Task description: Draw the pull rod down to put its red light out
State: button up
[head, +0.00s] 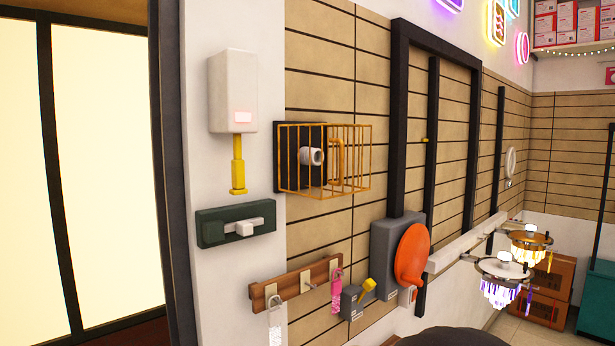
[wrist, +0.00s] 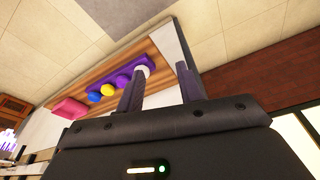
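The pull rod (head: 238,165) is a yellow stepped rod that hangs straight down from a white wall box (head: 232,90) at the left of the head view.
A green wall plate with a pale handle (head: 235,228) sits just below the rod. A wire cage (head: 345,160) juts out to the right. A hook rack (head: 295,283), an orange-covered grey box (head: 385,250) and lit chandeliers (head: 500,265) are lower and farther right.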

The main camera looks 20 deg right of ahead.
jog(key=shift+d, duration=0.15)
jog(key=shift+o, duration=1)
jog(key=w+d+r+n+t+p, duration=0.25)
jog(key=w+r+n, duration=0.25)
jog(key=r, duration=0.3)
jog(key=w+d+r+n+t+h+p, duration=0.1)
jog(key=w+d+r+n+t, duration=0.1)
jog(key=w+r+n+t, duration=0.45)
jog(key=w+d+r+n+t+p, duration=0.1)
jog(key=w+d+r+n+p, duration=0.2)
jog(key=r, duration=0.7)
notch_tip(320, 180, up, 26)
jog(key=a+n+t+y+p, duration=0.2)
jog(key=n+t+y+p, duration=0.2)
jog(key=n, duration=2.1)
jog(key=y, duration=0.2)
jog(key=shift+s+a+r+t+y, duration=0.2)
jog(key=shift+s+r+t+y, duration=0.05)
jog(key=shift+s+t+y, duration=0.05)
